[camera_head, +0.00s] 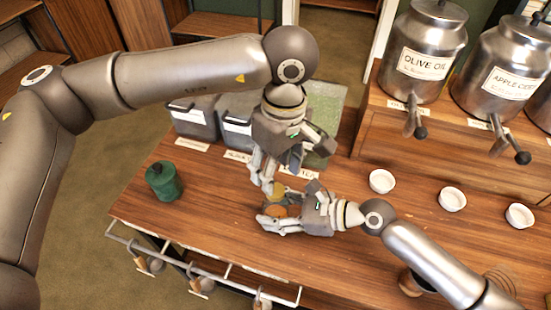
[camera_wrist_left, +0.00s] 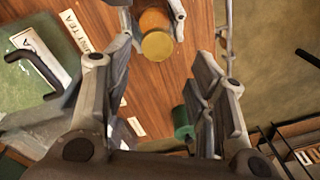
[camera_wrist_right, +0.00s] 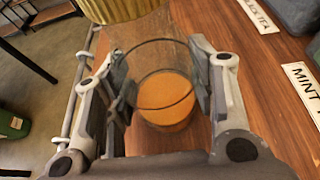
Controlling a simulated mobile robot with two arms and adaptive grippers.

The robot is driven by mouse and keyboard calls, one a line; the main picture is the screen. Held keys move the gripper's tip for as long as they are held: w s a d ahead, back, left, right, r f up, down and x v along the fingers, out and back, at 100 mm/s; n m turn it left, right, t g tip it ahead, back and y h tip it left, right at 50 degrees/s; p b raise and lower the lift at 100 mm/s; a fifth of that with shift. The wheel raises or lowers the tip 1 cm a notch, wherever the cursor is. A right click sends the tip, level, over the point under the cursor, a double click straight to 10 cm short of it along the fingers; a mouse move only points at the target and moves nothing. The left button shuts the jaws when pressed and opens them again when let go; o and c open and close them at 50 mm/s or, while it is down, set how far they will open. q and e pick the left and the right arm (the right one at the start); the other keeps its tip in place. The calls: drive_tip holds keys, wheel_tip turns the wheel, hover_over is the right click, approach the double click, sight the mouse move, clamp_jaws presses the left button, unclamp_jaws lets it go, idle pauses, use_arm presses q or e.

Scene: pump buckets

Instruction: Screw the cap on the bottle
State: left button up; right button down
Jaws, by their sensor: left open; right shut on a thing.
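The bottle, a clear glass jar (camera_wrist_right: 165,100) with orange contents, is held over the table between the fingers of my right gripper (camera_wrist_right: 160,85). It also shows in the head view (camera_head: 279,211). The gold ribbed cap (camera_wrist_right: 125,8) is at the jar's mouth end and also shows in the left wrist view (camera_wrist_left: 157,46). I cannot tell whether it touches the rim or is seated on it. My left gripper (camera_head: 266,184) is open above, pointing down with its fingertips close to the cap. Its fingers partly hide the cap in the head view.
A green canister (camera_head: 164,182) stands at the table's left. Grey containers (camera_head: 194,117) and a green-lidded box (camera_head: 325,105) line the back. White bowls (camera_head: 382,181) stand right, below metal dispensers (camera_head: 424,58). A rail with hanging scoops (camera_head: 205,262) runs along the front edge.

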use_arm(q)
drive_tip(key=n, duration=0.3)
drive_tip(key=shift+r, duration=0.1)
drive_tip(key=n, duration=0.5)
drive_tip(key=shift+r, duration=0.15)
drive_tip(key=n, duration=0.5)
drive_tip(key=shift+r, duration=0.15)
drive_tip(key=n, duration=0.3)
drive_tip(key=shift+n, duration=0.4)
drive_tip(key=n, duration=0.3)
drive_tip(key=shift+r, duration=0.2)
drive_tip(key=n, duration=0.5)
drive_tip(key=shift+r+h, duration=0.1)
drive_tip(key=shift+h, duration=0.2)
drive_tip(key=n, duration=0.3)
drive_tip(key=shift+a+r, duration=0.1)
drive_tip(key=n, duration=0.4)
drive_tip(key=shift+r+n, duration=0.15)
drive_tip(key=shift+n, duration=0.25)
